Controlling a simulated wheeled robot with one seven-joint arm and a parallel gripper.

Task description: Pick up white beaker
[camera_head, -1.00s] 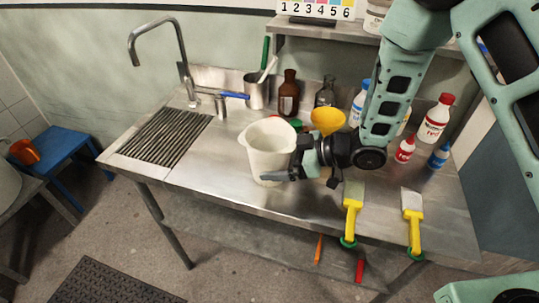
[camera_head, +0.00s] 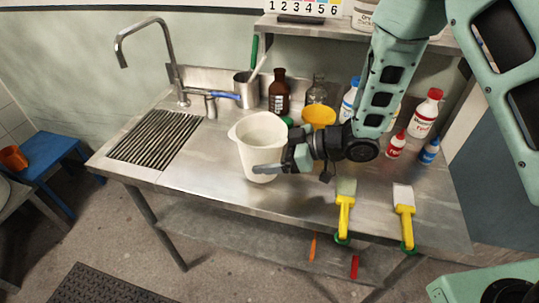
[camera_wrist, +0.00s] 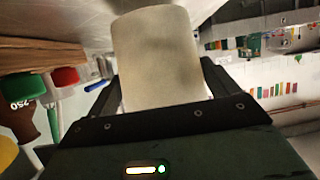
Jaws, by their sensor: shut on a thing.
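The white beaker (camera_head: 262,140) is a wide-mouthed jug with a spout, upright at the middle of the steel counter in the head view. My gripper (camera_head: 280,165) reaches it from the right and is shut on its side, with one dark finger across the front. The far finger is hidden behind the beaker. In the wrist view the beaker (camera_wrist: 157,55) fills the space between the two dark fingers. I cannot tell whether its base touches the counter.
A drain grille (camera_head: 157,137) and tap (camera_head: 165,60) lie left. Red-capped bottles (camera_head: 425,112) stand right. The counter left of the beaker is clear.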

